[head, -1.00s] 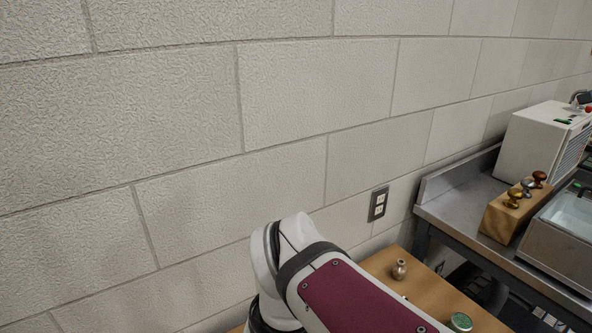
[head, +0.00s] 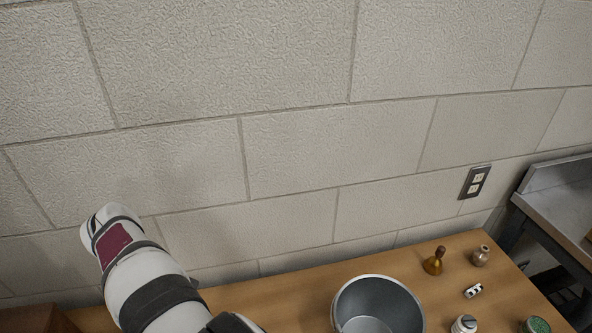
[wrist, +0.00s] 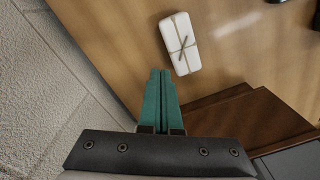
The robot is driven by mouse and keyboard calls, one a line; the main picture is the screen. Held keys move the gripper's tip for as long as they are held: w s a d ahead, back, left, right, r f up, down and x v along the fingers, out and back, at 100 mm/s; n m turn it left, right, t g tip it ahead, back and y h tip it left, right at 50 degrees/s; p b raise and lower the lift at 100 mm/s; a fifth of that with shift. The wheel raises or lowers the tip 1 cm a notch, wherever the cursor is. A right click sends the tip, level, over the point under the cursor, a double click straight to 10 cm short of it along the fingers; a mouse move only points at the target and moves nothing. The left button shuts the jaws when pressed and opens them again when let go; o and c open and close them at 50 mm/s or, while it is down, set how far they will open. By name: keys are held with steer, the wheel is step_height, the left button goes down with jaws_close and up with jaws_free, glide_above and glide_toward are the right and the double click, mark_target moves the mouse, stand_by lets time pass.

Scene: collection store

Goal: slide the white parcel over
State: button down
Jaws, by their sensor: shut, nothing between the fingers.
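The white parcel (wrist: 180,43) lies on the wooden table (wrist: 115,30) in the wrist view, a small rounded oblong tied with crossed string. My gripper (wrist: 161,72) shows its two green fingers together, shut and empty. In that picture the fingertips are just below the parcel's lower end, with a small gap between them in the image; I cannot tell their height above the table. In the head view the parcel and the gripper are out of sight; only part of my arm shows at the lower left.
A grey metal bucket (head: 379,282) stands on the table in the head view. To its right are a brass stamp (head: 435,261), a small vase (head: 480,255), a white-and-black piece (head: 473,290) and a green-topped tin (head: 536,325). A dark brown wooden thing (wrist: 245,125) lies near the fingers. The wall (wrist: 55,75) is close.

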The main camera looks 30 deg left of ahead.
steer(key=s+a+f+n, duration=0.3)
steer(key=s, duration=0.4)
steer(key=s+a+f+n, duration=0.3)
steer(key=s, duration=0.4)
steer(key=f, duration=1)
steer(key=shift+w+f, duration=0.2)
steer(key=shift+w, duration=0.05)
steer(key=shift+w+d+r, duration=0.1)
steer(key=shift+w+d, duration=0.8)
steer(key=shift+w, duration=0.05)
steer(key=shift+w+d, duration=0.35)
steer(key=shift+w, duration=0.1)
steer(key=w+d, duration=1.4)
steer(key=shift+w+d, duration=0.15)
steer(key=shift+d, duration=0.1)
